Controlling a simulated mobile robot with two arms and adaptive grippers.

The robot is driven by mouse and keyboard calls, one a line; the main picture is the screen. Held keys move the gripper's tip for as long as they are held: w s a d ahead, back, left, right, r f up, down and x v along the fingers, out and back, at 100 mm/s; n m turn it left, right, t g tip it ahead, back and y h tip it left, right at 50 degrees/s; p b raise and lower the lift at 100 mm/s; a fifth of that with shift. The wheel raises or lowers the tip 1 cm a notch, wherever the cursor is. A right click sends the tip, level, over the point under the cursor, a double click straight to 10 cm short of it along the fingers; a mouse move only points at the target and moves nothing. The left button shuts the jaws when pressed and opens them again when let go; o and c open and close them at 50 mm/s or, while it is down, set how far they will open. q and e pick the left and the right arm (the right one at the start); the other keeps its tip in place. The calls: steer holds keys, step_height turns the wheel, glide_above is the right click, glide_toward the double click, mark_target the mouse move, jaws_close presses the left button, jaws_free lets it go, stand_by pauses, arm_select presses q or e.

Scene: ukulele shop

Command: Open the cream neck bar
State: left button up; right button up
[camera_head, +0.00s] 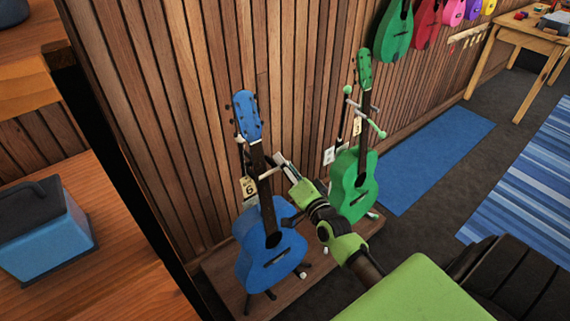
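A blue ukulele (270,245) stands upright on a dark stand, with its neck beside the wooden wall. The cream neck bar (268,174) shows as a short pale piece across the front of its neck, partly hidden by the neck and my gripper. My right gripper (280,165) is at the right side of the blue neck, close to the bar. Its fingers are small and overlap the bar, so I cannot tell whether they touch it or are open. My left gripper is not in view.
A green ukulele (353,183) stands to the right, with a green-tipped neck bar (366,118). Both stand on a low wooden platform (225,270). A tag (249,187) hangs by the blue neck. A wooden counter (125,265) is at left; a blue mat (430,150) lies at right.

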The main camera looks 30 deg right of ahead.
steer(key=shift+w, duration=0.3)
jaws_close()
